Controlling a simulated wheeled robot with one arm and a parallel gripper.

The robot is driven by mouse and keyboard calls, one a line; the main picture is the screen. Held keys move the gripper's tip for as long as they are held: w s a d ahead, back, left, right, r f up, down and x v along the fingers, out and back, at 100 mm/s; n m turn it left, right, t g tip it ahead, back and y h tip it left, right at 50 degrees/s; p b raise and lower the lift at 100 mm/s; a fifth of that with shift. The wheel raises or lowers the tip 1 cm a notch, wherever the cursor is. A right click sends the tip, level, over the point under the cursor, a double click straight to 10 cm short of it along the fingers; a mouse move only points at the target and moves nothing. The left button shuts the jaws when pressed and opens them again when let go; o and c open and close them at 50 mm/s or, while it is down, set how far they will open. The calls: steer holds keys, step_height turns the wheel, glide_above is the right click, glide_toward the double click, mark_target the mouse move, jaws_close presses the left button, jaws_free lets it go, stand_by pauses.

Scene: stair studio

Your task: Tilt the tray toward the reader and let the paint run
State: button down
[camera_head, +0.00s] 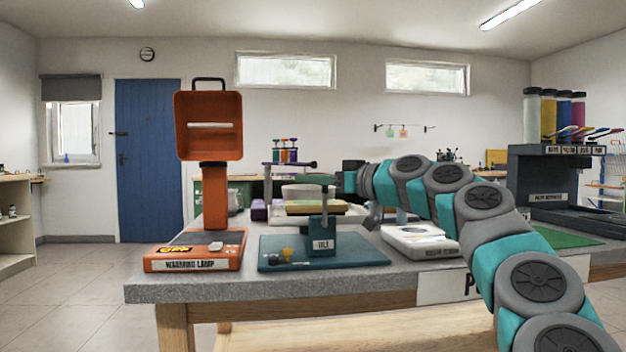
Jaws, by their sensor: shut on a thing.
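My gripper (318,180) reaches in from the right above the middle of the bench, pointing left. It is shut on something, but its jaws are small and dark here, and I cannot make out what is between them. A pale, rounded, tray-like thing (308,193) shows directly below the jaws; whether they touch it is unclear. A flat yellowish slab (300,209) lies below that, partly hidden by the post of a blue-teal stand (345,256). I see no running paint.
An orange warming lamp (207,130) stands at the bench's left end. A white flat device (418,241) sits right of the stand. A dark dispenser with coloured bottles (548,180) stands at the right. Small coloured bottles (285,152) stand behind. The grey bench edge (290,287) runs in front.

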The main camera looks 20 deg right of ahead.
stand_by(0.3)
steer(key=shift+s+d+f+m+t+b, duration=0.1)
steer(key=shift+s+d+m+t+b, duration=0.15)
steer(key=shift+d+m+t+b, duration=0.65)
steer(key=shift+d+r, duration=0.2)
steer(key=c, duration=0.5)
jaws_free()
steer(key=shift+c, duration=0.2)
steer(key=v, duration=0.8)
steer(key=shift+w, duration=0.1)
